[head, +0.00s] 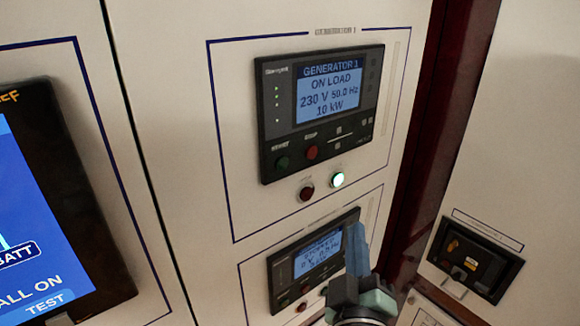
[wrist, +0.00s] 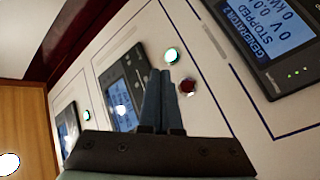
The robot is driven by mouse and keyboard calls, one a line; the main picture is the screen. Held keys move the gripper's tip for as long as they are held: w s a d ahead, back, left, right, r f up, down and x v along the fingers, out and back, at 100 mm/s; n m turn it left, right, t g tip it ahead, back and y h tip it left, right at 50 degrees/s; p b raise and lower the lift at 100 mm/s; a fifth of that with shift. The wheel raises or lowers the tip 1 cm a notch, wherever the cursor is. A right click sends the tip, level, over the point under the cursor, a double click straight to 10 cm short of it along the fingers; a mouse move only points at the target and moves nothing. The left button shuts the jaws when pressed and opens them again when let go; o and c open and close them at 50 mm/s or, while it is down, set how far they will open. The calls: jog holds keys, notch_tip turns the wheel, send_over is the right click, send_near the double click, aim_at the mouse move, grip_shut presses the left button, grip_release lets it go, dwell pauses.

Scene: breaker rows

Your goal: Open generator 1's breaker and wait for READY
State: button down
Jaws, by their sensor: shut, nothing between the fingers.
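Generator 1's panel (head: 320,112) is in the middle of the head view; its screen (head: 330,88) reads ON LOAD, 230 V, 50.0 Hz, 10 kW. It carries a green button (head: 282,162), a red button (head: 312,152) and small marked keys (head: 338,138). Just below are a dark red round button or lamp (head: 307,192) and a lit green one (head: 337,179); labels are too small to read. My gripper (head: 354,232) is shut and empty, below generator 1's panel, in front of the lower panel. Its blue fingers (wrist: 161,80) also show in the wrist view.
The lower panel (head: 283,283) is partly hidden by my gripper; in the wrist view, generator 2's screen (wrist: 270,32) reads STOPPED. A large blue touchscreen (head: 40,225) is at the left. A dark recessed unit (head: 474,262) is on the right-hand wall, beyond a dark red strip (head: 440,130).

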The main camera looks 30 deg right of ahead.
aim_at(307, 194)
jog(key=shift+s+r+p, duration=0.25)
jog(key=shift+r+p, duration=0.05)
jog(key=shift+p, duration=0.1)
jog(key=shift+w, duration=0.15)
jog(key=w+b, duration=0.3)
jog(key=w, duration=0.5)
jog(key=shift+w+a, duration=0.3)
jog(key=shift+a, duration=0.05)
jog(key=shift+w, duration=0.1)
dwell(1.8)
jog(key=shift+w, duration=0.3)
jog(key=shift+w+a+b, duration=0.1)
jog(key=shift+w+b, duration=0.25)
jog(key=shift+w, duration=0.05)
dwell(0.6)
dwell(0.4)
jog(key=shift+s+p, duration=0.4)
jog(key=shift+s, duration=0.45)
